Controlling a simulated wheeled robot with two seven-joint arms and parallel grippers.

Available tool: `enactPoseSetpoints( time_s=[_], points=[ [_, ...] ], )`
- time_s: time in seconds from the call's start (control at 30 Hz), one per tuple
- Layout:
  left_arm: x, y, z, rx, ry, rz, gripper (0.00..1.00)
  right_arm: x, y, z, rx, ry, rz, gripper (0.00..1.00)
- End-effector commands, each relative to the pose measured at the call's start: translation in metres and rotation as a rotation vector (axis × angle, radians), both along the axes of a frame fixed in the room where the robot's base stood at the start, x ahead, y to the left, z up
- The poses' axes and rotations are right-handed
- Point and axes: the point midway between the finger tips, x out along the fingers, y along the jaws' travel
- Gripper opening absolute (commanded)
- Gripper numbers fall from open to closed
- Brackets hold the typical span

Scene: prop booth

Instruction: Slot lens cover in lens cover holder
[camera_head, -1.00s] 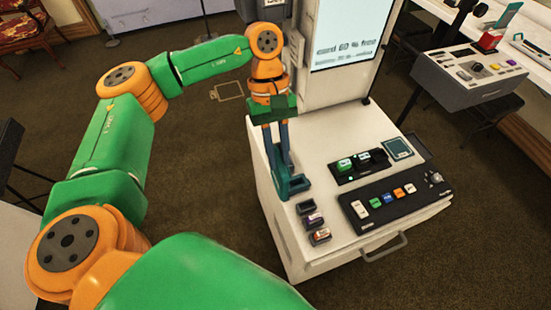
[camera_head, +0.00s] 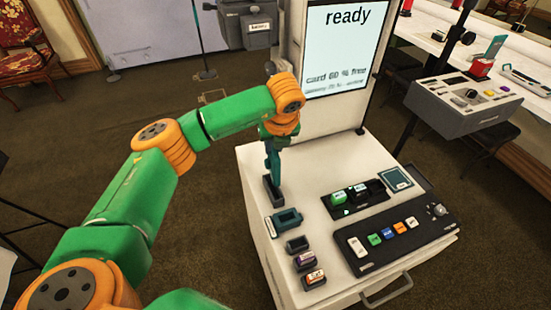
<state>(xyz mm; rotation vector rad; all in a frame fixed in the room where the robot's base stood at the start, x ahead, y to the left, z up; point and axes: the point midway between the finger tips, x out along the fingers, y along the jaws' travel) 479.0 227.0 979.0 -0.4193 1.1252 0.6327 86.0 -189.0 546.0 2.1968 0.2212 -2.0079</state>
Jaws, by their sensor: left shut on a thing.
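My left gripper (camera_head: 272,163) points down over the far left part of the white cabinet top. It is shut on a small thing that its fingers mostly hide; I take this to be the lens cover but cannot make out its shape. Right under the fingertips is a dark grey block (camera_head: 273,193), probably the lens cover holder. I cannot tell whether the held thing is inside it or just above. My right gripper is out of view.
A black two-bay unit (camera_head: 342,207) and a button panel (camera_head: 378,239) lie to the right. A screen reading "ready" (camera_head: 337,50) stands behind.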

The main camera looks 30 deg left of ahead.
Motion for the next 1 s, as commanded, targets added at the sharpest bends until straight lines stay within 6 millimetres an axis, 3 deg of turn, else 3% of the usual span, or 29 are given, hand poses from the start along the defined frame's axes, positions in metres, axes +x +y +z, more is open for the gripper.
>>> enactPoseSetpoints(
  time_s=[0.17,0.6,1.0],
  points=[
    [0.004,0.003,-0.002,-0.001,0.000,0.126,0.00,0.000,-0.001,-0.003,-0.001,0.000,0.000,0.50],
    [0.003,0.003,-0.038,-0.003,0.001,0.127,0.00,0.000,-0.001,-0.025,-0.001,0.000,-0.001,0.50],
    [0.003,0.003,-0.038,-0.004,0.000,0.126,0.00,0.000,0.000,-0.024,-0.001,0.000,-0.001,0.50]
  ],
)
